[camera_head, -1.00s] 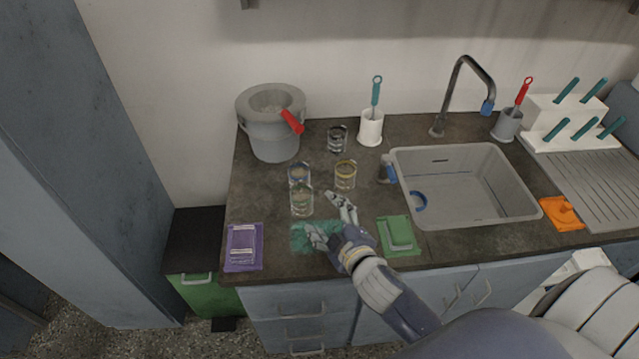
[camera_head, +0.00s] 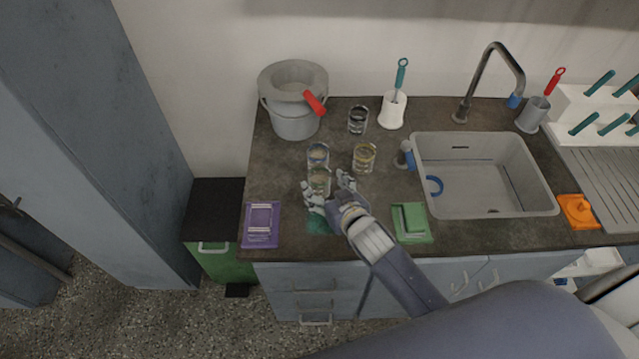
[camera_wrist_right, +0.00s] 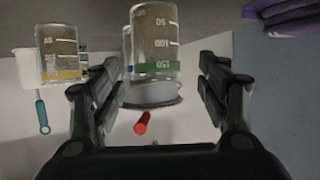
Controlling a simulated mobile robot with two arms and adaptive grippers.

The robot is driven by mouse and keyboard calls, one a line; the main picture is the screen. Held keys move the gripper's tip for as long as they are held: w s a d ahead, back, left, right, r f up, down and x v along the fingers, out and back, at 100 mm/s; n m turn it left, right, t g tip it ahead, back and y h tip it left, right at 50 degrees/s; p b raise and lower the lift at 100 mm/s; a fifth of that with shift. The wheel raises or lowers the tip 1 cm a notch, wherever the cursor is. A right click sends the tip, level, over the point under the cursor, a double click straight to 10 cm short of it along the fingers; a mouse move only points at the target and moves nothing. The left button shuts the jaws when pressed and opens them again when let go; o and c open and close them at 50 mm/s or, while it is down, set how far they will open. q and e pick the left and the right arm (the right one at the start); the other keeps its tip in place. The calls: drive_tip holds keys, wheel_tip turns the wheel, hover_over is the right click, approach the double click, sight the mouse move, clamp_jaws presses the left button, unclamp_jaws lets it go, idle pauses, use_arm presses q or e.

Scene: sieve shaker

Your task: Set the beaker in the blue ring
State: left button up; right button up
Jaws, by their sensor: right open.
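Several clear beakers stand on the dark counter: one with a green band (camera_head: 319,177), one with a blue band (camera_head: 318,153), one with a yellow band (camera_head: 364,157) and a dark one (camera_head: 357,120). A curved blue piece (camera_head: 434,186), like part of a ring, shows in the sink. My right gripper (camera_head: 331,187) is open at the near side of the green-banded beaker. In the right wrist view that beaker (camera_wrist_right: 155,42) is upside down, between and just beyond the fingertips (camera_wrist_right: 160,65); contact cannot be told. The blue-banded beaker is mostly hidden there. My left gripper is out of view.
A grey pot (camera_head: 293,95) with a red handle stands behind the beakers. The grey sink (camera_head: 480,165) and tap (camera_head: 490,75) are to the right. A purple item (camera_head: 262,224) and a green item (camera_head: 411,222) lie along the front edge, with a teal pad (camera_head: 319,224) between.

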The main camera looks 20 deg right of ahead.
sight(316, 172)
drive_tip(key=x, duration=0.2)
drive_tip(key=p+x, duration=0.1)
drive_tip(key=shift+w+d+r, duration=0.1)
drive_tip(key=shift+w, duration=0.4)
drive_tip(key=shift+w+f, duration=0.25)
drive_tip(key=shift+w, duration=0.3)
drive_tip(key=c, duration=1.3)
drive_tip(key=shift+o, duration=0.2)
drive_tip(key=shift+r, duration=0.1)
